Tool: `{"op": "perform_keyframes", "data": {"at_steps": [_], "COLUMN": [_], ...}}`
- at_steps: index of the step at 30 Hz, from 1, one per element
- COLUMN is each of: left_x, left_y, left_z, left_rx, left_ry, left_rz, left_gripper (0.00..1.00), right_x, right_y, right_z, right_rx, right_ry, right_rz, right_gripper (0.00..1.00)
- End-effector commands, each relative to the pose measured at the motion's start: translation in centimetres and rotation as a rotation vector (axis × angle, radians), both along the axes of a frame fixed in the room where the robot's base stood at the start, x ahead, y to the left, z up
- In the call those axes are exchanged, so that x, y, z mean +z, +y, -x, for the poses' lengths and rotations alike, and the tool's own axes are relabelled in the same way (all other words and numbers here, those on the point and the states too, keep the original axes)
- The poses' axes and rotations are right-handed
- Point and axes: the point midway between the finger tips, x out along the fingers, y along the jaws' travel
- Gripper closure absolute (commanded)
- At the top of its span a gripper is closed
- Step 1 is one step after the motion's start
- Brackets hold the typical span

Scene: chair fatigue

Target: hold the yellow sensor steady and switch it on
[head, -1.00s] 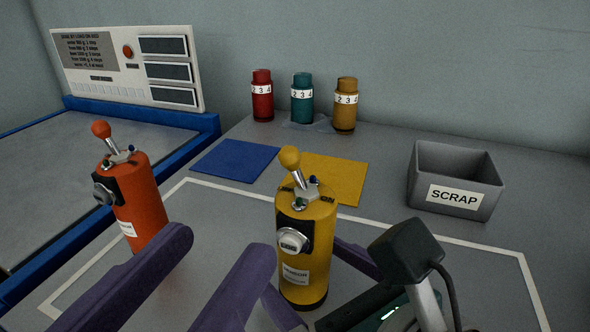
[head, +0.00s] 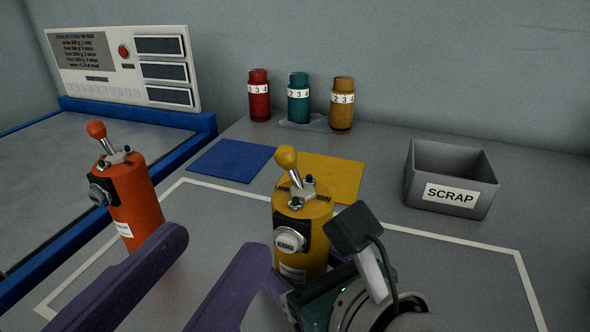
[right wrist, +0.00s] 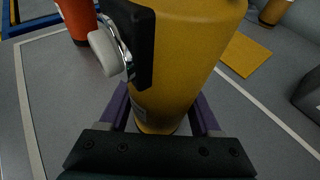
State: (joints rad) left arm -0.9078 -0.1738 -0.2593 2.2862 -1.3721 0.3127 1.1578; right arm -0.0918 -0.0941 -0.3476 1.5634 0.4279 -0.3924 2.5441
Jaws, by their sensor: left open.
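The yellow sensor (head: 312,228) stands upright on the table inside the white outline. It has a lever with a yellow ball knob (head: 286,156), small buttons on top and a pale round dial (head: 289,240) on a black plate at the front. In the right wrist view the sensor (right wrist: 195,55) fills the middle. My right gripper (right wrist: 160,115) has its purple fingers on either side of the lower body; whether both touch is hidden. My left gripper (head: 223,243) is open and empty in front of the sensor, to its left.
An orange device (head: 132,198) with a lever stands to the left. Behind are a blue mat (head: 232,160), a yellow mat (head: 340,178) and red, teal and yellow numbered cylinders (head: 299,105). A grey SCRAP bin (head: 425,187) is at the right. A blue-edged panel station is at back left.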

Motion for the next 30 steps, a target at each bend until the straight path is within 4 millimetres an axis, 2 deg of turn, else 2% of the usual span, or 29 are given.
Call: {"op": "perform_keyframes", "data": {"at_steps": [2,16,20,26,29,30], "left_x": [0.0,0.0,-0.4,-3.3,-4.9,-5.3], "left_y": [0.0,0.0,-0.3,-1.0,0.2,1.0], "left_z": [0.0,0.0,0.1,1.0,1.2,1.2], "left_rx": [0.000,0.000,-0.028,-0.225,-0.324,-0.349], "left_ry": [0.000,0.000,-0.014,-0.182,-0.342,-0.413], "left_rz": [0.000,0.000,-0.029,-0.284,-0.462,-0.530], "left_gripper": [0.50,0.51,0.66,0.88,0.99,1.00], "right_x": [0.0,0.0,0.0,0.0,0.0,0.0], "right_y": [0.0,0.0,0.0,0.0,0.0,0.0], "right_z": [0.0,0.0,0.0,0.0,0.0,0.0], "right_rx": [0.000,0.000,0.000,0.000,0.000,0.000], "right_ry": [0.000,0.001,0.001,0.001,0.001,0.001], "right_rz": [0.000,0.001,0.001,0.001,0.001,0.001], "right_gripper": [0.48,0.99,0.99,0.99,0.99,0.99]}}
